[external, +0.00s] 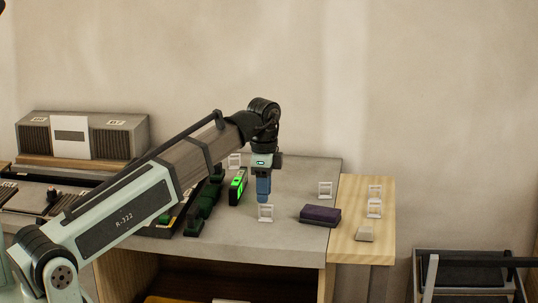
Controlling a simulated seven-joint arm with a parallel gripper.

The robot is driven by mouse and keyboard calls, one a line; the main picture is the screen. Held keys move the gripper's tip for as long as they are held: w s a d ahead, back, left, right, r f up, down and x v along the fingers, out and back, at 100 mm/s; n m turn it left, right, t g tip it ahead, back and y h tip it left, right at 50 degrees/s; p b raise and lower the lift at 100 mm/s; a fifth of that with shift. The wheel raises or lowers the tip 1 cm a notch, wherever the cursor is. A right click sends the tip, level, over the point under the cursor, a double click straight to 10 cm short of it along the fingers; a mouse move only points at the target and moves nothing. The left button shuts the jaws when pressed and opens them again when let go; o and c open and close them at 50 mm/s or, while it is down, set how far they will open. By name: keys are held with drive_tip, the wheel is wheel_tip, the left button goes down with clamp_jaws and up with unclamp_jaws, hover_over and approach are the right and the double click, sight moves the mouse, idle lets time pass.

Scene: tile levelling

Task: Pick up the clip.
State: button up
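Several small white frame-shaped pieces that look like clips stand about. One clip (266,213) is near the front of the grey worktop, another clip (325,189) is further right, and one more clip (235,161) is at the back. Two more show on the wooden side surface, an upper clip (375,190) and a lower clip (375,208). My gripper (263,198) points down just above and behind the front clip in the picture. Its blue fingers look close together. I cannot tell whether they are open or touch anything.
A dark purple block (320,215) lies right of my gripper. A bright green device (238,187) and dark green pieces (203,208) stand to its left. A beige wedge (365,232) lies on the wooden side surface (350,248).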

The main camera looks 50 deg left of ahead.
sight(266, 209)
drive_tip(key=shift+w+d+f, duration=0.1)
drive_tip(key=shift+w+f, duration=0.05)
drive_tip(key=shift+f, duration=1.15)
drive_tip(key=shift+w+f, duration=0.1)
drive_tip(key=shift+f, duration=1.2)
clamp_jaws()
